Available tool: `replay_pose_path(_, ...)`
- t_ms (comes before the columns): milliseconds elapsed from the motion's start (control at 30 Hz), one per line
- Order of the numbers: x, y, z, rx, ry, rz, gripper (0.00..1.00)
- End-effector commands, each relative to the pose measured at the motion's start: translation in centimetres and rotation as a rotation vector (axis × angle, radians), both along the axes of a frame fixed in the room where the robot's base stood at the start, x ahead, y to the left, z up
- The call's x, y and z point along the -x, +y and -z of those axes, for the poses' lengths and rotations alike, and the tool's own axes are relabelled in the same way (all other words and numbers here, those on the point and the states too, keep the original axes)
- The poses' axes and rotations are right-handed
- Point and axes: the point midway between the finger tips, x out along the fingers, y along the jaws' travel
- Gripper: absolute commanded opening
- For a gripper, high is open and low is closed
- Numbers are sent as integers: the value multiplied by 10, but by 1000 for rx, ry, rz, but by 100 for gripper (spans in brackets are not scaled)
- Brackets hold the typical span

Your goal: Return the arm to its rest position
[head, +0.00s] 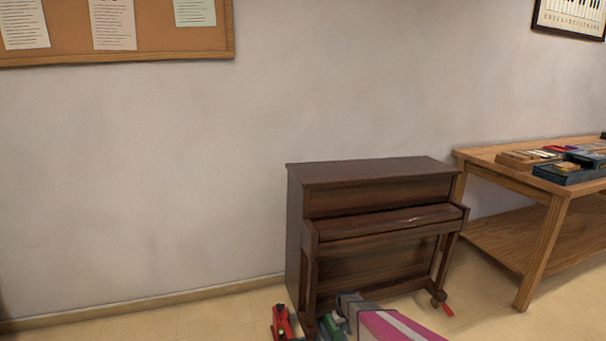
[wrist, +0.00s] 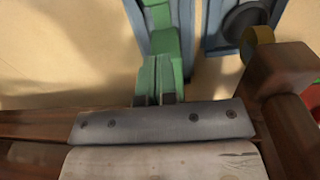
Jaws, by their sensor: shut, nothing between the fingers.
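My gripper (head: 332,325) is at the bottom edge of the head view, low in front of the brown upright piano (head: 375,262). Its pink and grey arm link comes in from the bottom right. In the wrist view, the green fingers (wrist: 157,76) stand close together with no object between them, above a grey plate with screws. The gripper is shut and empty. In the head view the piano stands upright against the wall, and no keys show. Dark brown wood (wrist: 290,75) at the right of the wrist view looks like part of the piano.
A wooden table (head: 500,170) with boxes and a blue tray (head: 570,172) stands right of the piano. A red item (head: 282,322) is at the bottom, left of my gripper. A cork board (head: 170,45) hangs on the wall. Floor at the left is clear.

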Motion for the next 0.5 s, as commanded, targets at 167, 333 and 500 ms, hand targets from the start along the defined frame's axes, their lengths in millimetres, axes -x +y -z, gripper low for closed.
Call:
replay_pose_path(167, 1, 0, -18, 0, -1, 0, 0)
replay_pose_path(333, 0, 0, -20, 0, 0, 0, 0)
replay_pose_path(500, 1, 0, -22, 0, -1, 1, 0)
